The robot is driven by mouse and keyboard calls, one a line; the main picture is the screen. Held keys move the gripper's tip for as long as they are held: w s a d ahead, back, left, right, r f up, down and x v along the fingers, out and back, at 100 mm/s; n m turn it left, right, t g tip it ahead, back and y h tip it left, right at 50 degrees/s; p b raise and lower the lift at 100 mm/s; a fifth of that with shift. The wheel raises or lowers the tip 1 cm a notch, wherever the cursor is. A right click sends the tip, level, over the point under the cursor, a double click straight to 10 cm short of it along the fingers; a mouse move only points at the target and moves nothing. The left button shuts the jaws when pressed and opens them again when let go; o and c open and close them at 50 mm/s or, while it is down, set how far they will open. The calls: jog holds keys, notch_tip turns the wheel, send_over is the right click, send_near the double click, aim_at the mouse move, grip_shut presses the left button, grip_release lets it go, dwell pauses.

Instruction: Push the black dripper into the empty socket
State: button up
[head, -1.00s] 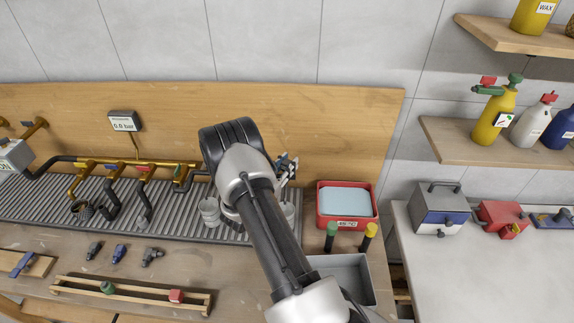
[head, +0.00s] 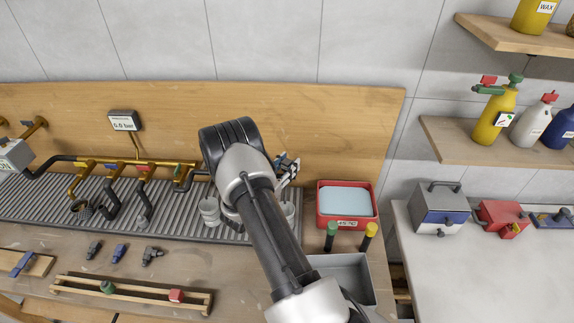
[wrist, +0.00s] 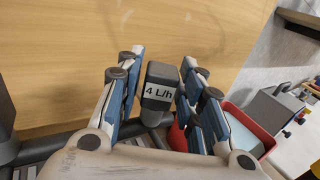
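A dark grey-black dripper marked "4 L/h" (wrist: 160,88) stands between the fingers of my gripper (wrist: 160,66) in the wrist view. The fingers are spread on both sides of it, with a visible gap at least on its left, so they look open. In the head view my gripper (head: 287,168) is near the wooden backboard, over the right end of the ribbed tray. My arm hides the dripper and any socket there.
A gold manifold (head: 130,165) with dark hoses runs along the tray (head: 52,200) at left. Several small fittings (head: 118,253) lie on the bench in front. A red water basin (head: 320,212), green and yellow-capped tools (head: 332,232) and a grey bin (head: 350,275) stand right of my arm.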

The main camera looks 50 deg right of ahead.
jog(key=shift+o, duration=0.9)
jog(key=shift+r, duration=0.1)
jog(key=s+a, duration=0.1)
jog(key=a, duration=1.1)
jog(key=shift+s, duration=0.4)
